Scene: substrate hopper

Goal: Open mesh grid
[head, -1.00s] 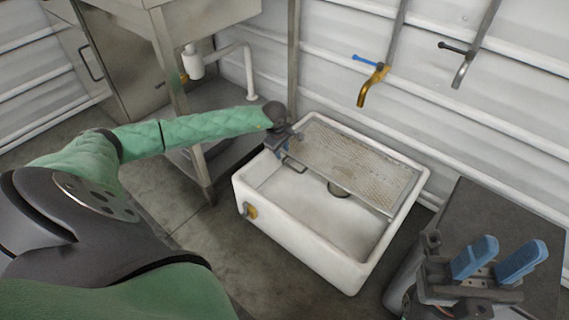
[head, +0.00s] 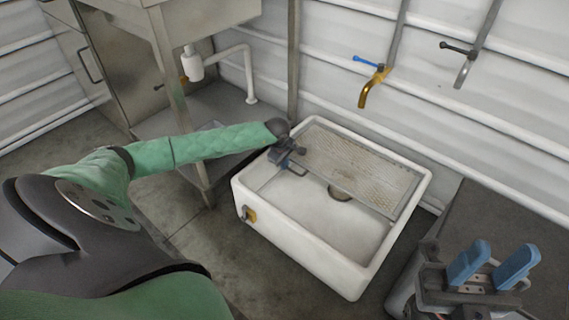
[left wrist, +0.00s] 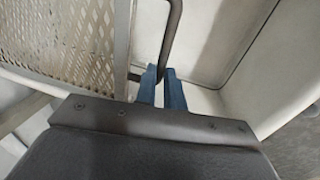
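The mesh grid (head: 352,163) is a perforated metal panel over the back part of the white basin (head: 310,262). It looks flat, and the basin's front part is uncovered. A dark bent handle (head: 297,170) is at its left front; in the left wrist view the handle (left wrist: 174,38) runs down to between my blue fingertips. My left gripper (head: 290,155) is at the basin's left end; in the left wrist view its fingers (left wrist: 162,80) are close together, with a narrow gap about as wide as the handle. My right gripper (head: 492,264) is open and empty, right of the basin.
A brass tap (head: 372,86) and a grey tap (head: 465,66) hang on the wall behind. A metal sink stand (head: 178,95) is at the left, a dark block (head: 500,215) at the right.

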